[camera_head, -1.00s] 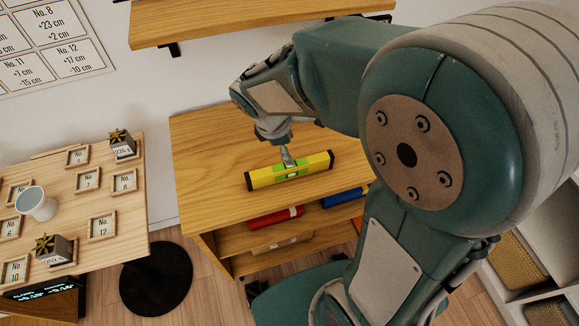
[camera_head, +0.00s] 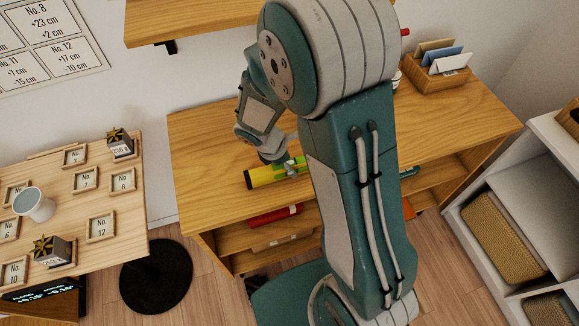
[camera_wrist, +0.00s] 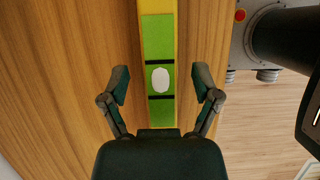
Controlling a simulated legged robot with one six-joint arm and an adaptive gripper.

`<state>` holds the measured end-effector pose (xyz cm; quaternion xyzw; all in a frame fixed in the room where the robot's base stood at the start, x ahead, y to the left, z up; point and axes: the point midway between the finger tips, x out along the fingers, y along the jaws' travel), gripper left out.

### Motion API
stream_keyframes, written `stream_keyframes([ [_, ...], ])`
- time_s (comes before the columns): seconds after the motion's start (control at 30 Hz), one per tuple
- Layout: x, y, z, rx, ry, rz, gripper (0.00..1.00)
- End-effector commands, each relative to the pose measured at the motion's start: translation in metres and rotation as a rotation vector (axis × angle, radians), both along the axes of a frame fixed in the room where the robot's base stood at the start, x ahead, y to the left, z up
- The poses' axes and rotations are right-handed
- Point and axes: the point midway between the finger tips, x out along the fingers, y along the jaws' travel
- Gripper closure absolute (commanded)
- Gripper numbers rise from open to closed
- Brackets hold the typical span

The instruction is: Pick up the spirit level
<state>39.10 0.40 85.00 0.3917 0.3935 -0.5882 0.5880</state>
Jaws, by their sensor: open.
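The spirit level (camera_head: 262,177) is a yellow bar with a green middle and a dark end cap, lying on the wooden shelf top near its front edge. My arm hides its right part in the head view. In the wrist view the level (camera_wrist: 160,28) runs up the picture, with a white oval and two black lines on its green part. My gripper (camera_wrist: 160,88) is open, with one finger on each side of the green part and a gap on both sides. In the head view my gripper (camera_head: 290,167) is at the level, partly hidden by my arm.
The wooden shelf unit (camera_head: 215,140) has a red object (camera_head: 274,216) on the shelf below. A letter holder (camera_head: 437,75) stands at its back right. A side table (camera_head: 130,205) with a white cup (camera_head: 34,205) and small frames is at left. The shelf top's left is clear.

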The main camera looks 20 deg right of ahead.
Motion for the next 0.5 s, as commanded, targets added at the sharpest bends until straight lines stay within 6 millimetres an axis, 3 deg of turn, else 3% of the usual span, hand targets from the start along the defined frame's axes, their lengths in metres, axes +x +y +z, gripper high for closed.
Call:
stream_keyframes([
  [0.13, 0.0, -0.008, -0.018, -0.001, 0.001, -0.002, 0.2],
  [0.4, 0.0, -0.009, -0.021, 0.0, -0.002, -0.001, 0.2],
  [0.43, 0.0, -0.009, -0.021, 0.0, -0.002, -0.001, 0.24],
  [0.5, 0.0, -0.009, -0.021, 0.0, -0.002, -0.001, 0.56],
])
